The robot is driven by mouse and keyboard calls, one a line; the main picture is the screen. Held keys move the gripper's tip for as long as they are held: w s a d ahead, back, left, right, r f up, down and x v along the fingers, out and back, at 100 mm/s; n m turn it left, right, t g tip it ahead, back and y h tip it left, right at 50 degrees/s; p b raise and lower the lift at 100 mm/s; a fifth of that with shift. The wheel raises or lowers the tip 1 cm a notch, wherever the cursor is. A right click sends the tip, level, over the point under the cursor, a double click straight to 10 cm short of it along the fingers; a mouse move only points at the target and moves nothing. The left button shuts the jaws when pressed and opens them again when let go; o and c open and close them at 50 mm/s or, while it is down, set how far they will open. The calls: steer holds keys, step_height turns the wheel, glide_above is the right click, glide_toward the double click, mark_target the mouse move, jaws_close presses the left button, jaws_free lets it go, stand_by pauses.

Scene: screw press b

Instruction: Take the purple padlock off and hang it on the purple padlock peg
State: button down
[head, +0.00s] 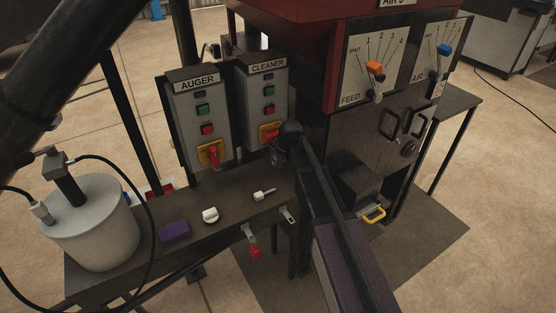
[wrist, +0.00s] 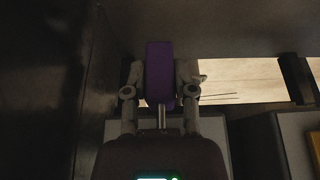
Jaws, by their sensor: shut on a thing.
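The purple padlock (wrist: 160,72) is between my gripper's two fingers (wrist: 160,88) in the wrist view, its metal shackle pointing toward the bottom of the picture. My gripper (head: 280,148) is shut on it, in front of the lower part of the CLEANER box (head: 264,93). In the head view the padlock (head: 278,158) is a small dark purple patch beside the box's yellow and red switch (head: 268,134). I cannot tell whether the shackle is through the switch. A peg with a pale tag (head: 288,214) on the bench front holds no padlock; its colour is unclear.
The AUGER box (head: 200,115) has a yellow switch with a red handle. A red padlock (head: 255,251) hangs at the bench front. A purple block (head: 174,231), a white knob (head: 210,215) and a small white piece (head: 264,195) lie on the bench (head: 145,262). A grey canister (head: 92,230) stands left.

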steer(key=shift+s+d, duration=0.6)
steer(key=shift+s, duration=0.3)
stand_by(0.5)
steer(key=shift+s+d, duration=0.45)
steer(key=shift+s, duration=0.25)
steer(key=shift+s+d, duration=0.45)
steer(key=shift+s, duration=0.2)
steer(key=shift+r, duration=0.15)
